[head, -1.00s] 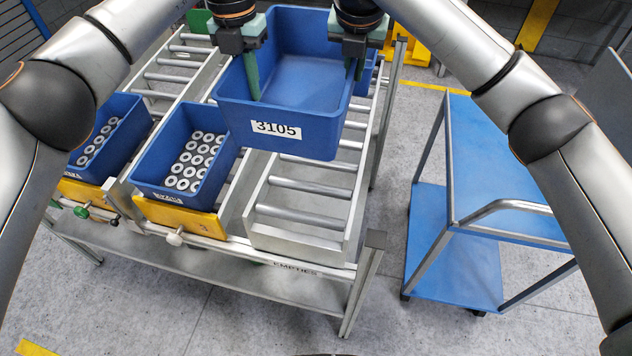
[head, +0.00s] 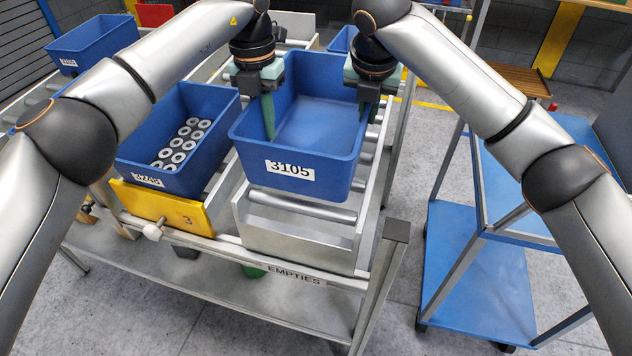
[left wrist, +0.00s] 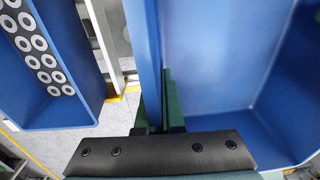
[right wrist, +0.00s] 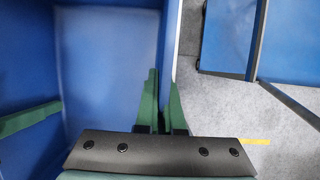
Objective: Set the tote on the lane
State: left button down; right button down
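The blue tote labelled 3105 (head: 290,169) is empty and roughly level over the lane marked EMPTIES (head: 300,243). I cannot tell whether its base touches the rollers. My left gripper (head: 268,115) is shut on the tote's left wall, one finger inside and one outside; it also shows in the left wrist view (left wrist: 160,105). My right gripper (head: 366,100) is shut on the right wall, and its fingers show in the right wrist view (right wrist: 163,105). The lane's front rollers show ahead of the tote; those under it are hidden.
A blue tote with grey rings (head: 165,182) stands in the lane to the left, behind a yellow plate numbered 3 (head: 160,207). Another blue tote (head: 92,45) is at the far left. A blue two-deck cart (head: 470,265) stands to the right. A post (head: 390,245) rises at the lane's front right.

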pick_arm(q)
jog(key=shift+a+f, duration=0.1)
jog(key=shift+f, duration=0.3)
pick_arm(e)
jog(key=shift+d+f, duration=0.1)
jog(key=shift+f, duration=0.35)
